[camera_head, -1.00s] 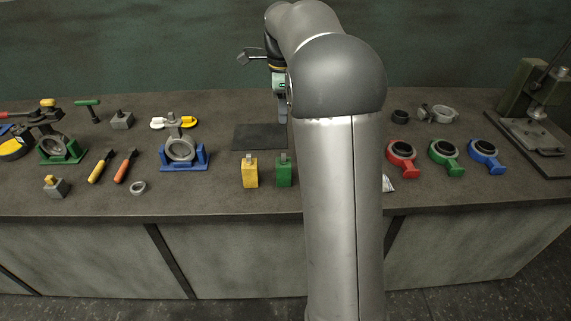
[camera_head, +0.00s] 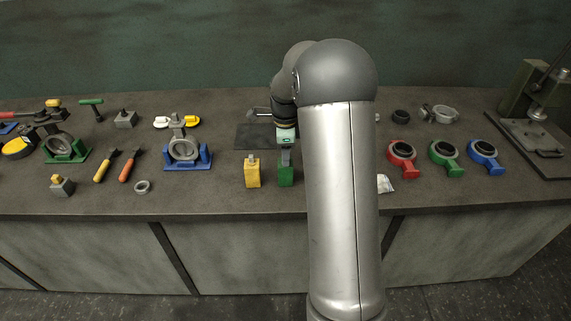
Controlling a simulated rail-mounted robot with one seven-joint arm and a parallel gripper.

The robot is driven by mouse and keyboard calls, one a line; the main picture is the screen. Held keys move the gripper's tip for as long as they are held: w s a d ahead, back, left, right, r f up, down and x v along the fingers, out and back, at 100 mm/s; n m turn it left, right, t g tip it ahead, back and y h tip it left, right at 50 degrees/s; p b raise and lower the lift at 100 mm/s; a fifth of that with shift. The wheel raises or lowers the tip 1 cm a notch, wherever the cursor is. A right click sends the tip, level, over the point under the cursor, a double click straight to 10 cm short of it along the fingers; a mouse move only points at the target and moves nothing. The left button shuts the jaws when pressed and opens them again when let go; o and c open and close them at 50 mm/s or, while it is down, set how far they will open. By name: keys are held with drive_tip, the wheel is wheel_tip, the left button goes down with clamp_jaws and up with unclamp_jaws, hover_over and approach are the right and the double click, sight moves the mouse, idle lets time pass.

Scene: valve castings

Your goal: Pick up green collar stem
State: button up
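A green block-like piece (camera_head: 285,177), which I take to be the green collar stem, stands upright near the front of the bench. A grey stem top showed on it earlier; my gripper now hides it. My gripper (camera_head: 286,158) points down directly over this piece, with its tip at or just above the top. I cannot tell whether it touches, or whether the fingers are open or shut. A similar yellow piece (camera_head: 252,174) with a grey top stands just to the left.
A dark mat (camera_head: 248,138) lies behind. Red (camera_head: 402,155), green (camera_head: 445,157) and blue (camera_head: 486,156) ringed pieces sit to the right. My arm hides part of the bench.

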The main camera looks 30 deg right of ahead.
drive_tip(key=shift+f, duration=0.15)
drive_tip(key=shift+c, duration=0.4)
clamp_jaws()
